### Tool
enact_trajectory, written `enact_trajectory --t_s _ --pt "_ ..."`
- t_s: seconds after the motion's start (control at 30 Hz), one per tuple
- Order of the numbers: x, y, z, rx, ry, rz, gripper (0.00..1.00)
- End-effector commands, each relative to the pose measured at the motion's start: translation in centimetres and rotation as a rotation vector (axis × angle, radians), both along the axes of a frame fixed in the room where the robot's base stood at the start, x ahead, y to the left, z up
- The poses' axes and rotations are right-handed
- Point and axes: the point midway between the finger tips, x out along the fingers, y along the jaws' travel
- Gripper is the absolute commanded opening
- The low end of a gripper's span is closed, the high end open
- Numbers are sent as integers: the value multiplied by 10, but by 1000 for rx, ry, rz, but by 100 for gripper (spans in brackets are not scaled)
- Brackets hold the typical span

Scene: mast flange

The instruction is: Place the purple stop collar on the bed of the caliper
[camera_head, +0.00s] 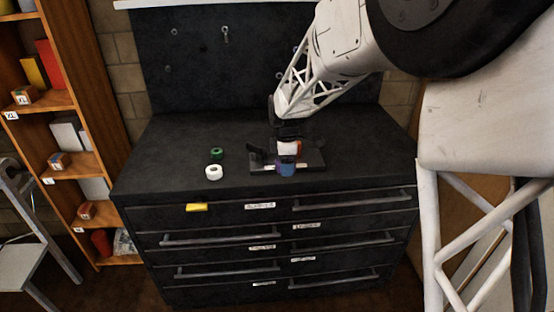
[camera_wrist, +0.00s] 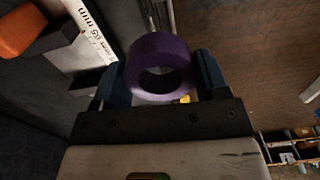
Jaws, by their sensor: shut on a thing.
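The purple stop collar (camera_wrist: 160,45) is a thick ring held between the two blue fingers of my gripper (camera_wrist: 166,72). Its hole faces the camera in the wrist view. In the head view my gripper (camera_head: 287,169) is at the front edge of the cabinet top, in front of the caliper, and the collar shows only as a small purple patch. The caliper (camera_head: 314,158) is a dark device with upright ends and a pale scale strip, partly hidden by my gripper. Its white scale (camera_wrist: 91,28) shows left of the collar in the wrist view, apart from it.
A green ring (camera_head: 217,153) and a white ring (camera_head: 214,172) lie on the black cabinet top (camera_head: 170,150) left of the caliper. An orange block (camera_wrist: 22,30) shows near the scale. A dark pegboard (camera_head: 190,65) stands behind. The cabinet top's left side is mostly clear.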

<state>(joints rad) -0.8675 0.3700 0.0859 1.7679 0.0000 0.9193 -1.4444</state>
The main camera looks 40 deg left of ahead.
Motion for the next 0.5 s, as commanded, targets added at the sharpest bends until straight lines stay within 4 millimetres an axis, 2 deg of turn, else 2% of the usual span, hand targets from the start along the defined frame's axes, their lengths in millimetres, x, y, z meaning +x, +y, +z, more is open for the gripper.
enact_trajectory --t_s 0.2,0.5 --pt "-14 -13 -3 1 -1 40 39" --pt "-16 -14 -3 1 -1 47 39"
